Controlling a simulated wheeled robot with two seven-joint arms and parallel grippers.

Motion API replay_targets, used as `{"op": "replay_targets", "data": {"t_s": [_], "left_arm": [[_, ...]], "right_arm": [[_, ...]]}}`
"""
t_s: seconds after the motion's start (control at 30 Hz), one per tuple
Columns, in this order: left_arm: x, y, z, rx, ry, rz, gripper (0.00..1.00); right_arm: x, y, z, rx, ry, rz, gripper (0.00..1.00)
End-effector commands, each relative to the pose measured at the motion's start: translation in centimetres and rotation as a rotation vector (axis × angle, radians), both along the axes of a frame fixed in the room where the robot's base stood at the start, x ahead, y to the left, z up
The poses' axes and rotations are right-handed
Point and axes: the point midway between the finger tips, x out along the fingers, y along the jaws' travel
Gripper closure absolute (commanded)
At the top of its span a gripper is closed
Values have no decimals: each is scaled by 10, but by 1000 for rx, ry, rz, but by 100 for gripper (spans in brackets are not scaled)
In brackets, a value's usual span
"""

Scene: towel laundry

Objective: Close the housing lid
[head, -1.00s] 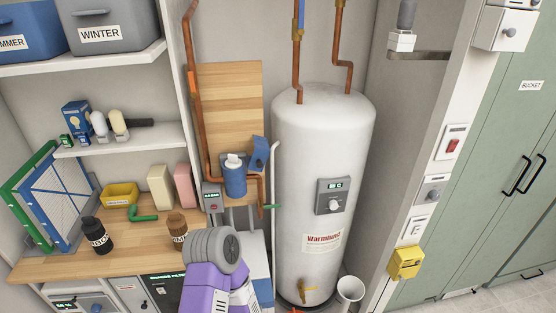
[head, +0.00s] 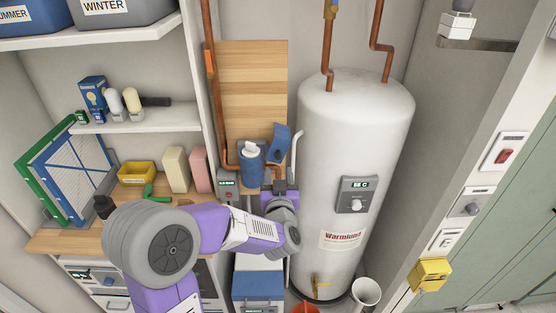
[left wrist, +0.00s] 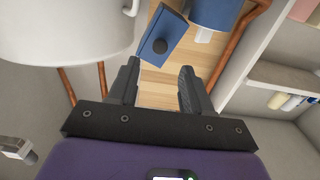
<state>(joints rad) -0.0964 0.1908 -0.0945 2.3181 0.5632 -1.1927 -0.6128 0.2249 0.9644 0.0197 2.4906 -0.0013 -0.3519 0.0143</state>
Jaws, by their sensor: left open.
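The housing is a blue cylinder (head: 251,175) on the pipework left of the water heater, with a white piece (head: 251,148) showing at its open top. Its blue lid (head: 281,141) stands raised and tilted at the right of the cylinder. My left gripper (head: 280,181) is just below the lid and right of the cylinder. In the left wrist view, my left gripper (left wrist: 159,72) is open and empty. My right gripper is out of view.
The white water heater (head: 352,120) stands close right of my left gripper. Copper pipes (head: 215,110) run at the left of the housing, before a wooden board (head: 252,80). A white pipe (head: 296,150) rises beside the lid. My arm covers part of the worktop (head: 60,241).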

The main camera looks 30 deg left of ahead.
Motion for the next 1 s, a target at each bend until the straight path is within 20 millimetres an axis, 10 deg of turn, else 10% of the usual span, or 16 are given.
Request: {"op": "replay_targets", "data": {"t_s": [0.43, 0.83, 1.0], "left_arm": [[53, 34, 1, 2, -3, 5, 51], [62, 39, 1, 1, -2, 2, 51], [61, 39, 1, 1, -2, 2, 74]], "right_arm": [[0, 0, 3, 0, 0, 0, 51], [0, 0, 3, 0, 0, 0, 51], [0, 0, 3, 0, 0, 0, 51]]}}
